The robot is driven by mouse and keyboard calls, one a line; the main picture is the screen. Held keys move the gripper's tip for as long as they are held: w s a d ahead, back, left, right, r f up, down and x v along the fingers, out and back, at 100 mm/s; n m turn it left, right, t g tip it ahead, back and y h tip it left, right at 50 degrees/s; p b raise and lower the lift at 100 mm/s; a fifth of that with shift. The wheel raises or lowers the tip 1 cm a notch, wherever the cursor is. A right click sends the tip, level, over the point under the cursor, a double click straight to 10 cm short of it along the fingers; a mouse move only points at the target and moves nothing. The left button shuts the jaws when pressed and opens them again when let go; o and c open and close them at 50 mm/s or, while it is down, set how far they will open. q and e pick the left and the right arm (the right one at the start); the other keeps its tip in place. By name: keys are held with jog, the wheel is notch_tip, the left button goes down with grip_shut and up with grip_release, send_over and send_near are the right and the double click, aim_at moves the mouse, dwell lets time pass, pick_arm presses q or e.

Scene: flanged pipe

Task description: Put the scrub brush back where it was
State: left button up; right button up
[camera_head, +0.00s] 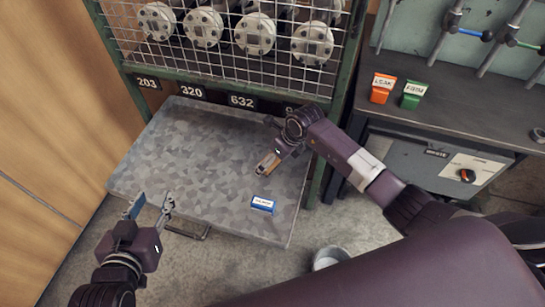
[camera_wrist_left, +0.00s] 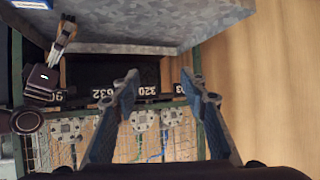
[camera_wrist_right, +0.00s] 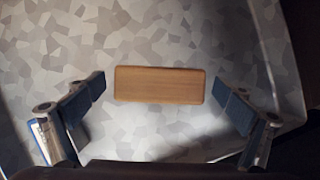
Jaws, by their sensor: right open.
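The scrub brush (camera_head: 267,163) shows as a small wooden block over the grey mottled pull-out shelf (camera_head: 190,150). In the right wrist view its plain wooden back (camera_wrist_right: 160,84) lies crosswise between the fingers, and its bristles are hidden. My right gripper (camera_wrist_right: 160,100) is open around the brush, with gaps to its ends; it partly hides behind its own wrist in the head view (camera_head: 276,142). My left gripper (camera_head: 150,206) is open and empty at the shelf's front left corner. The left wrist view shows its two spread fingers (camera_wrist_left: 160,85).
A blue and white box (camera_head: 262,204) sits near the shelf's front right edge. Behind stands a wire-fronted rack (camera_head: 220,35) with flanged pipes and number plates. An orange block (camera_head: 382,88) and a green block (camera_head: 413,95) stand on the dark bench. The shelf's left half is clear.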

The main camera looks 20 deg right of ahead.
aim_at(277, 160)
jog(key=shift+r, duration=0.1)
jog(key=p+v, duration=0.2)
jog(key=v, duration=0.3)
jog(key=shift+r, duration=0.1)
pick_arm(q)
jog(key=s+a+f+g+y+p, duration=0.1)
jog(key=s+f+g, duration=0.3)
jog(key=s, duration=0.4)
jog(key=s+a+f+g+y+p, duration=0.1)
jog(key=s+a+f+g, duration=0.3)
jog(key=s, duration=0.3)
jog(key=shift+s+a+f+g, duration=0.15)
jog(key=shift+s+f+g, duration=0.15)
jog(key=shift+s, duration=0.05)
pick_arm(e)
jog(key=v, duration=0.6)
jog(key=shift+r, duration=0.4)
jog(key=shift+s, duration=0.1)
